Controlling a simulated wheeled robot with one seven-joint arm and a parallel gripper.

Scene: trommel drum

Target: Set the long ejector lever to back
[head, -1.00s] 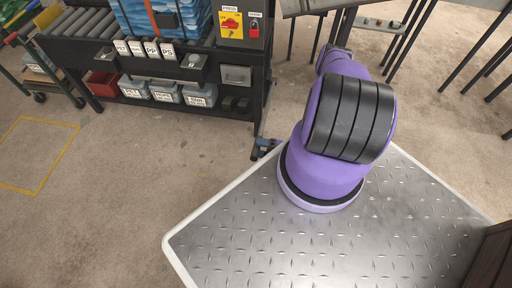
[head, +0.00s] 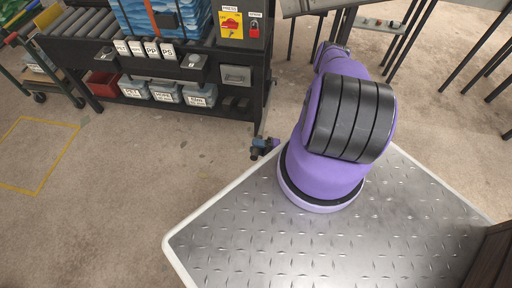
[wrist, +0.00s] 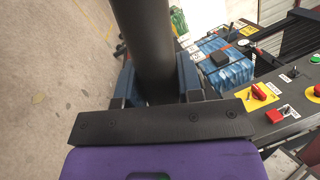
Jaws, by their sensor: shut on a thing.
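The ejector lever appears in the wrist view as a thick dark grey rod (wrist: 143,38), running from the top edge down between the fingers. My gripper (wrist: 158,82) is shut on this rod, with one blue-grey finger on each side. The rod's far end is out of the picture, and its lower part is hidden behind the dark plate of my gripper. I cannot make out the lever clearly there.
The black bench (head: 190,68) carries a blue wrapped bale (head: 150,15), a yellow switch panel (head: 231,24) and labelled bins (head: 166,92). In the wrist view a red knob (wrist: 260,92) and red switch (wrist: 275,116) lie to the right.

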